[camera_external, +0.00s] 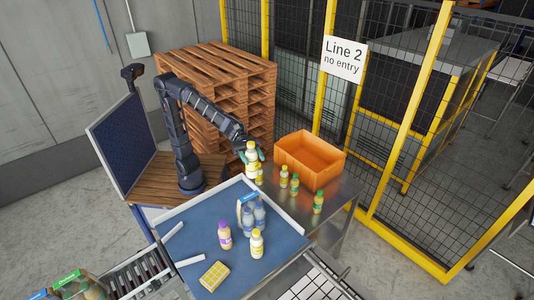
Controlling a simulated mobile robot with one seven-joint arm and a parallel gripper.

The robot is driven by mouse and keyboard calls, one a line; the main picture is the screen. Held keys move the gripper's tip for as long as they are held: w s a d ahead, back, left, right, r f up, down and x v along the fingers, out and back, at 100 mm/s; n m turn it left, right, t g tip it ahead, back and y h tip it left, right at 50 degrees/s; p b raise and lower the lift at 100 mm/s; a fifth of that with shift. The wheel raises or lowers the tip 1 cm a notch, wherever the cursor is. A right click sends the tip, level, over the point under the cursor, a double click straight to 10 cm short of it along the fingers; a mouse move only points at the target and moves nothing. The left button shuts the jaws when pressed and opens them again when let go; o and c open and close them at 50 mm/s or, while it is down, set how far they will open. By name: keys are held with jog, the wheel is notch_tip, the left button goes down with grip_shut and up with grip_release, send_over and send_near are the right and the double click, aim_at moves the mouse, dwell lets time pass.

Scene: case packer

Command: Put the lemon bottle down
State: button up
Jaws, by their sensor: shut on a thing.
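My gripper (251,153) is at the end of the outstretched arm, near the middle of the view. It is shut on a lemon bottle (252,166), pale with yellow on it, which hangs roughly upright below the gripper. The bottle is near the far right edge of the blue-topped table and the near left side of the metal table. Another small yellow bottle (260,177) shows close beside and behind it. Whether the held bottle touches a surface or the other bottle cannot be told from this view.
The blue-topped table (196,222) holds a bottle pack (259,215), a purple bottle (224,238), a yellow-labelled bottle (257,246) and a yellow block (214,277). Yellow fencing (407,250) stands right.

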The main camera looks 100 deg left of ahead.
jog(key=w+a+r+n+t+y, duration=0.3)
jog(key=w+a+r+n+y, duration=0.1)
jog(key=a, duration=1)
jog(key=w+a+r+n+t+y, duration=0.3)
jog(key=w+a+r+y, duration=0.3)
jog(key=a, duration=0.7)
jog(key=w+a+r+n+t+y, duration=0.3)
jog(key=w+a+r+n+y, duration=0.2)
jog(key=a, duration=0.9)
notch_tip(320, 180, up, 4)
jog(key=shift+w+a+f+y, duration=0.1)
jog(key=shift+w+a+y, duration=0.25)
jog(key=shift+w, duration=0.8)
